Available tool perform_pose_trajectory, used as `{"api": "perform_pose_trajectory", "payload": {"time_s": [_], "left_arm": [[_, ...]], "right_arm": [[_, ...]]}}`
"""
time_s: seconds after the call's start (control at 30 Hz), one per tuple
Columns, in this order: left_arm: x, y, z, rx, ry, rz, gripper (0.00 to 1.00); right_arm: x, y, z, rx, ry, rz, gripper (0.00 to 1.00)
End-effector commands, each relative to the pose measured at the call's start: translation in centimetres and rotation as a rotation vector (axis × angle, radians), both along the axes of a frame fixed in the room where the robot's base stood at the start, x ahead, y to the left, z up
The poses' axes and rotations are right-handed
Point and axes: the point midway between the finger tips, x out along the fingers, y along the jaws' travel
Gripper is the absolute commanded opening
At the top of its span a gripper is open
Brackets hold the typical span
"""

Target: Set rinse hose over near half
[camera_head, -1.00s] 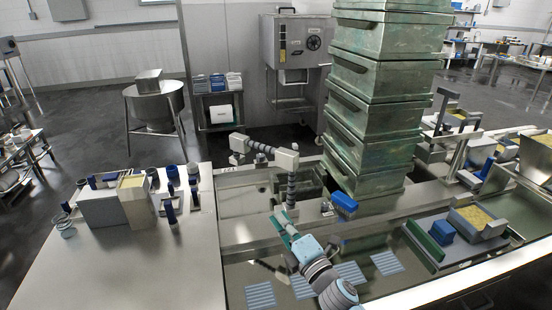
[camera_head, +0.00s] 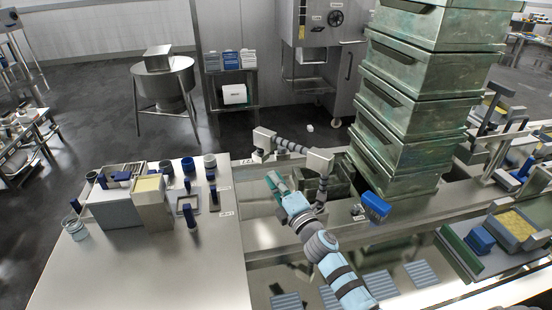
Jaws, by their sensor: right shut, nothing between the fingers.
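The rinse hose (camera_head: 290,147) is a ribbed grey arm on an upright ribbed post (camera_head: 321,192), with a pale block (camera_head: 320,160) at the bend. Its arm reaches left and back from the post to a pale end piece (camera_head: 264,138) over the far side of the sink. My right gripper (camera_head: 274,181) is shut and empty, with teal fingers pointing up and left. It is left of the post and below the hose arm in the picture. I see no grip on the hose, and cannot tell whether they touch. My left gripper is out of view.
A tall leaning stack of green metal crates (camera_head: 415,110) stands right of the hose. A blue block (camera_head: 375,206) sits near its foot. The left counter (camera_head: 150,270) holds moulds and jars, with clear room in front. Blue striped mats (camera_head: 380,284) lie at the near side.

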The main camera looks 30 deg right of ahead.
Motion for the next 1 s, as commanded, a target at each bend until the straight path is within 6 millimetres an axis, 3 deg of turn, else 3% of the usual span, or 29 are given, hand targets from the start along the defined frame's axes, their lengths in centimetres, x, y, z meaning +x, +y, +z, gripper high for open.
{"api": "perform_pose_trajectory", "payload": {"time_s": [0.1,0.3,0.8,1.0], "left_arm": [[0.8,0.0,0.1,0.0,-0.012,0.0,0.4],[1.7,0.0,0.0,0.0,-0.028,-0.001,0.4],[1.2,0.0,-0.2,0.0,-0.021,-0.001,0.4],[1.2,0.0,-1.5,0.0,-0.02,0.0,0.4]], "right_arm": [[2.5,0.0,0.4,0.004,-0.001,-0.002,0.0],[4.7,-2.2,0.9,0.001,-0.002,-0.004,0.0],[5.3,-3.0,1.0,0.001,-0.001,-0.006,0.0],[6.1,-3.8,0.7,-0.002,-0.002,-0.034,0.0]]}}
